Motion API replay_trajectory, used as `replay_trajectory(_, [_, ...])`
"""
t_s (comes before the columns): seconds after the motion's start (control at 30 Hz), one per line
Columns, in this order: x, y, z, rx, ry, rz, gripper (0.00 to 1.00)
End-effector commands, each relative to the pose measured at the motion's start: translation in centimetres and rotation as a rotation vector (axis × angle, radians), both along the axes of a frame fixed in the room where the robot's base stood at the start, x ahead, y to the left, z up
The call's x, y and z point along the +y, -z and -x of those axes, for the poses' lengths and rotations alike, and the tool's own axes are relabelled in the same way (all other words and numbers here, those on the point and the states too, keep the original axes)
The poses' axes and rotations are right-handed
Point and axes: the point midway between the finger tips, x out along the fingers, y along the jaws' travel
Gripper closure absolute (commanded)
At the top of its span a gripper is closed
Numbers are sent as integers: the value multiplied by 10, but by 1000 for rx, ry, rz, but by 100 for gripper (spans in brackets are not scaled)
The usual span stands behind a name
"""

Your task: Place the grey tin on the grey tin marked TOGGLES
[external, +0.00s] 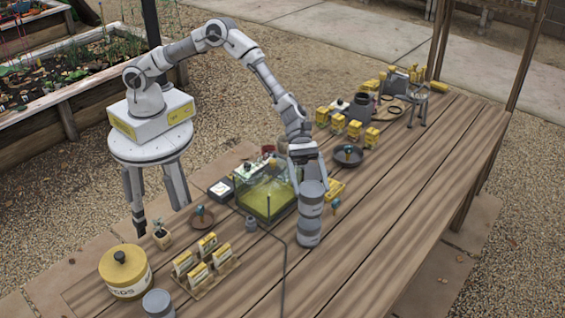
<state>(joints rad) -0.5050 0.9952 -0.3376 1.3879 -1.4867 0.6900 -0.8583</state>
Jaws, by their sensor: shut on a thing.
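My gripper (309,168) points down over the middle of the wooden table and is shut on a grey tin (313,191). The held tin is upright, directly over another grey tin (308,229) that stands on the table. The two look in line, one above the other, and their edges meet in the picture. I cannot tell whether they touch or a small gap remains. No TOGGLES lettering is readable from here. Another grey tin (158,303) stands at the table's near left, partly cut off by the frame edge.
A clear-sided box with yellow-green contents (266,203) stands close left of the tins. A yellow canister (125,274) and a rack of yellow packets (206,264) are at the near left. A dark dish (348,156) lies behind. The table right of the tins is clear.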

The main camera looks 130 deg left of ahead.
Motion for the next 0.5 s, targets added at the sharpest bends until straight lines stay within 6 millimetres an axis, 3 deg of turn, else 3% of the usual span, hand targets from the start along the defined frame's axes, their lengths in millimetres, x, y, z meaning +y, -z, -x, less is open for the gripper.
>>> replay_trajectory(0.3, [-1, 38, 0, 1, 1, 1, 80])
replay_trajectory(0.5, [0, 39, 0, -2, 0, 1, 80])
